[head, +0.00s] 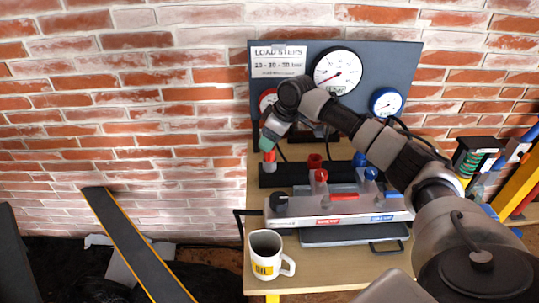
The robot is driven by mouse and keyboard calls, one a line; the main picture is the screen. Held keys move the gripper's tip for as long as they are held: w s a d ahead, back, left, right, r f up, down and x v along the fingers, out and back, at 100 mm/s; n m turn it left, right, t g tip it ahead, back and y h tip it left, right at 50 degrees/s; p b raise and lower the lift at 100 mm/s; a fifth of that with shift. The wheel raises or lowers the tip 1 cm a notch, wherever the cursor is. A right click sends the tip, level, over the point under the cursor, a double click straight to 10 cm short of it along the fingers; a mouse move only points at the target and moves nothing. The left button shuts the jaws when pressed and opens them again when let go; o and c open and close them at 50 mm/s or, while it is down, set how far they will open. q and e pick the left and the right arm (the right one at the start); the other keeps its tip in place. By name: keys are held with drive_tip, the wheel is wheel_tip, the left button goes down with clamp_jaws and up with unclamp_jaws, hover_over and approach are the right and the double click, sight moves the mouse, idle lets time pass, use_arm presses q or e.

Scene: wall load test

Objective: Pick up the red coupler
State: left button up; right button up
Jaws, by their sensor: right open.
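My right arm reaches in from the lower right, over the bench, and bends down at its wrist. My right gripper (267,143), with greenish fingertips, points down at the left end of a black block (285,175). A small red piece (270,156) shows directly below the fingertips; it looks like the red coupler, and I cannot tell whether they touch it. Another red cylindrical fitting (315,161) stands on the black block to the right, apart from the gripper. The gap between the fingers is hard to see. My left gripper is not in view.
A grey manifold (340,207) with red and blue parts sits on the wooden bench (325,278). A white mug (266,255) stands at the front left. A dark gauge panel (375,62) is behind, against a brick wall. Coloured hoses and posts crowd the right.

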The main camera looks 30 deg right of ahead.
drive_tip(key=x, duration=0.4)
drive_tip(key=shift+s+f, duration=0.15)
drive_tip(key=c, duration=1)
wheel_tip(320, 180, up, 10)
drive_tip(key=shift+r, duration=0.1)
